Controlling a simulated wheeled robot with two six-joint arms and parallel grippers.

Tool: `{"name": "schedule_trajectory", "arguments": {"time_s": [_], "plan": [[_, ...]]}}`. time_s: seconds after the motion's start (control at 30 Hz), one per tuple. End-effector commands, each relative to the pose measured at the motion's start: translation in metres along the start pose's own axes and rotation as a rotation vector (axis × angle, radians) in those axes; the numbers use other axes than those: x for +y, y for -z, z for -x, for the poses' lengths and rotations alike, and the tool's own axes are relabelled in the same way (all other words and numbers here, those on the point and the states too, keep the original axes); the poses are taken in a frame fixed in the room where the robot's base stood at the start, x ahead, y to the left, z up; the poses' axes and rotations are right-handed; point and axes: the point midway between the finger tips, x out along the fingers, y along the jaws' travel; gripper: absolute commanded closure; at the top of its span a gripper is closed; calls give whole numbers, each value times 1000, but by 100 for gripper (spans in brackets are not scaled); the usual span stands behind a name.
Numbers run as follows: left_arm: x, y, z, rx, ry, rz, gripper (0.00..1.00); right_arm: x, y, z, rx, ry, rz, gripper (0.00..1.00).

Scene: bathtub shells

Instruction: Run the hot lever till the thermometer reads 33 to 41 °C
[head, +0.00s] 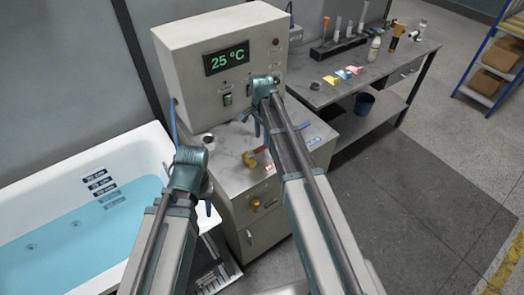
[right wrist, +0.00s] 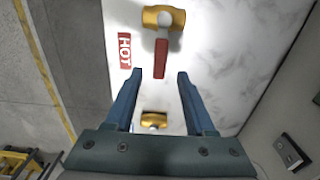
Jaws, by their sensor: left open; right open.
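The thermometer display (head: 227,59) on the grey cabinet reads 25 °C in green. The hot lever has a red handle (right wrist: 161,60) on a yellow body (right wrist: 165,17), beside a red HOT label (right wrist: 125,50). In the head view its yellow body (head: 249,159) shows on the white marbled top, partly behind my right arm. My right gripper (right wrist: 160,73) is open, with the handle's end between its fingertips in the picture; I cannot tell whether they touch. My left gripper (head: 206,188) is open and empty near the tub's right edge.
A white bathtub (head: 150,137) with blue water (head: 75,232) and level labels is at left. A second yellow fitting (right wrist: 153,119) is lower down. A workbench (head: 345,65) with bottles stands at back right.

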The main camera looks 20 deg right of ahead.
Motion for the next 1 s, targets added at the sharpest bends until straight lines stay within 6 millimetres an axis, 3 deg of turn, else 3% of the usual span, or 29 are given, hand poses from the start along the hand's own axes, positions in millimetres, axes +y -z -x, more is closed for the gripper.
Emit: {"name": "schedule_trajectory", "arguments": {"time_s": [0.03,0.23,0.67,0.9,1.0], "plan": [[2,1,-15,0,0,0,50,0,0,-15,0,0,0,45],[4,2,-38,0,0,2,50,0,0,-39,0,0,0,45],[4,3,-43,0,0,2,50,0,0,-44,0,0,0,45],[4,3,-44,0,0,2,50,0,0,-44,0,0,0,88],[4,3,-44,0,0,2,50,0,0,-44,0,0,0,100]]}}
